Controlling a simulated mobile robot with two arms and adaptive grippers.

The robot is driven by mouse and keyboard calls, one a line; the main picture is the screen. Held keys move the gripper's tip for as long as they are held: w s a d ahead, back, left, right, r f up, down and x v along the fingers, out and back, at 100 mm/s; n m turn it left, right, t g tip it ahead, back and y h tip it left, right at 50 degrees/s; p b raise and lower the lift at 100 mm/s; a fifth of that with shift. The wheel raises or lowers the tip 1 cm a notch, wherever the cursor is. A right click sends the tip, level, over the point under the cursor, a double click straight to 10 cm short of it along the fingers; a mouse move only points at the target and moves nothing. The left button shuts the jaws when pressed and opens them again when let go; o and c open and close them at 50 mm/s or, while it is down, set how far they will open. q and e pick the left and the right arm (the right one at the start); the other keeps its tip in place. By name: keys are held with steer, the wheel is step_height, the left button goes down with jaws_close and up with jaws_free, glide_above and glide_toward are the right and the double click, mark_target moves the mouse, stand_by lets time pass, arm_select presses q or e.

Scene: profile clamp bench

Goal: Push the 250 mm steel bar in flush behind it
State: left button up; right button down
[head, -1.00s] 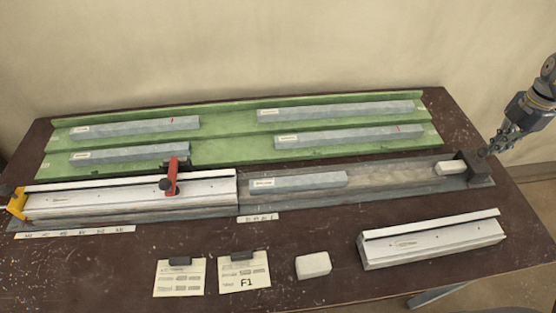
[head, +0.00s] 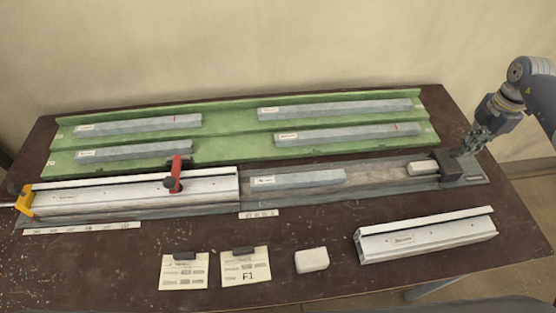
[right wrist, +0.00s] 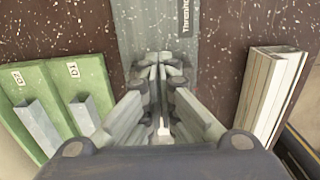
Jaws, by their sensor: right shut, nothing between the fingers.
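A grey labelled steel bar (head: 298,181) lies in the grey bed (head: 375,185), to the right of the clamped white profile (head: 130,194), with a small gap between their ends. A pale block (head: 423,168) on a dark pusher (head: 447,160) stands at the bed's right end, well apart from the bar. My right gripper (head: 468,147) is at the back of the pusher; whether it touches is hard to tell. Its fingers (right wrist: 163,72) are shut and empty in the right wrist view. My left gripper is not in view.
Several more steel bars lie on the green rack (head: 225,150) behind. A red clamp (head: 176,174) sits on the profile, and a yellow stop (head: 25,201) at its left end. A loose profile (head: 425,237), a white block (head: 312,259) and two cards (head: 245,267) lie in front.

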steer(key=shift+s+a+p, duration=0.2)
steer(key=shift+a+p, duration=0.45)
steer(key=shift+a, duration=1.9)
steer(key=shift+s+a+p, duration=0.2)
steer(key=shift+a+p, duration=0.5)
steer(key=shift+a, duration=1.85)
steer(key=shift+s+a+p, duration=0.2)
steer(key=shift+a+p, duration=0.45)
steer(key=shift+a, duration=1.9)
steer(key=shift+s+a+p, duration=0.15)
steer(key=shift+a+p, duration=0.25)
steer(key=shift+a, duration=1.45)
steer(key=shift+s+a+p, duration=0.15)
steer(key=shift+a+p, duration=0.25)
steer(key=shift+a, duration=1.5)
steer(key=shift+s+a+p, duration=0.15)
steer(key=shift+a+p, duration=0.25)
steer(key=shift+a, duration=1.45)
steer(key=shift+s+a+p, duration=0.2)
steer(key=shift+a+p, duration=0.15)
steer(key=shift+a, duration=2.5)
steer(key=shift+s+a, duration=0.15)
steer(key=shift+a, duration=1.25)
steer(key=shift+s+a, duration=0.1)
steer(key=shift+a, duration=1.25)
steer(key=shift+s+a, duration=0.15)
steer(key=shift+a, duration=1.95)
steer(key=shift+s+a, duration=0.15)
steer(key=shift+a, duration=2.4)
